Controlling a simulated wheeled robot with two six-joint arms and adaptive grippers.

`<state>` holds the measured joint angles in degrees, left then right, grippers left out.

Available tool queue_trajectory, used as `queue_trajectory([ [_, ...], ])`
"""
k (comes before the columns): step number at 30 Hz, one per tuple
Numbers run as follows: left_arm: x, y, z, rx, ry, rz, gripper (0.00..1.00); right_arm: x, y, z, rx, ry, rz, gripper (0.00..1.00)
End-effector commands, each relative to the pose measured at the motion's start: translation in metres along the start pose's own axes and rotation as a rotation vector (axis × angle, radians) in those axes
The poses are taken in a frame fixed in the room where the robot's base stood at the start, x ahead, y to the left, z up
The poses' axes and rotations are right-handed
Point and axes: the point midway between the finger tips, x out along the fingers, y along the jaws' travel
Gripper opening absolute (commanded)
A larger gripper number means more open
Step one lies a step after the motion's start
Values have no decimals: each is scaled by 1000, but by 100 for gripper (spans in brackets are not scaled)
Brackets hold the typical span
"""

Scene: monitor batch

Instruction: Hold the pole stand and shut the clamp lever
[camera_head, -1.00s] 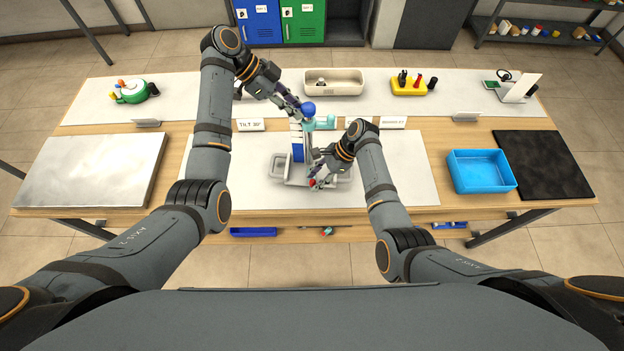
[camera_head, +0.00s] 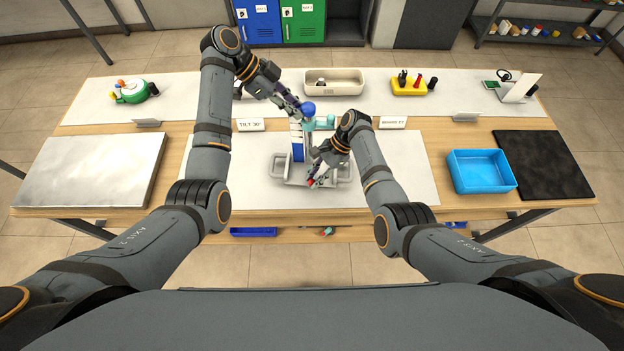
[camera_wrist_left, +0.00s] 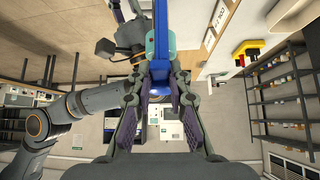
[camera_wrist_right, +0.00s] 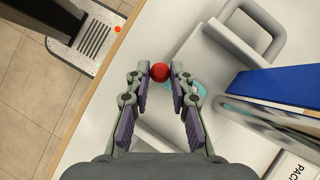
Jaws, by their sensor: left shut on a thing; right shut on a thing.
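The pole stand has a grey base with side handles (camera_head: 343,172), a blue-and-white upright part (camera_head: 298,150), a teal piece (camera_head: 324,122) and a blue ball-like top (camera_head: 308,108). My left gripper (camera_head: 297,106) is shut at the top of the stand; the left wrist view shows a blue part (camera_wrist_left: 160,75) between its fingers. The clamp lever ends in a red ball (camera_wrist_right: 160,72), low over the base. My right gripper (camera_wrist_right: 160,80) is shut on this red ball. Part of the pole is hidden behind my right wrist in the head view.
A blue tray (camera_head: 482,171) and a black mat (camera_head: 543,165) are on the right. A silver plate (camera_head: 90,170) lies on the left. A cream bin (camera_head: 334,88), a yellow block (camera_head: 408,91) and small signs (camera_head: 250,125) stand toward the back.

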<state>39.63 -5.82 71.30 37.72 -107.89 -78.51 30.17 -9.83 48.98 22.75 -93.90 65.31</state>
Motion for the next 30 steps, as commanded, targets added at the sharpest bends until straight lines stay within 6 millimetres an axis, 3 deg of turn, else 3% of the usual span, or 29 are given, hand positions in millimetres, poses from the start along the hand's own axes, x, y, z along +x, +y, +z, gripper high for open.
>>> queue_trajectory([
  [6,0,0,0,-1,1,2,0,8,-3,10,230,-1,-160,0],
  [13,0,0,-1,-1,2,1,0,7,-5,10,251,-1,-173,0],
  [14,0,0,-1,0,2,1,0,7,-5,10,250,-1,-173,24],
  [19,0,0,0,0,2,1,0,7,-5,10,249,-1,-172,47],
  [30,0,0,0,0,1,1,0,1,-4,10,249,0,-173,48],
])
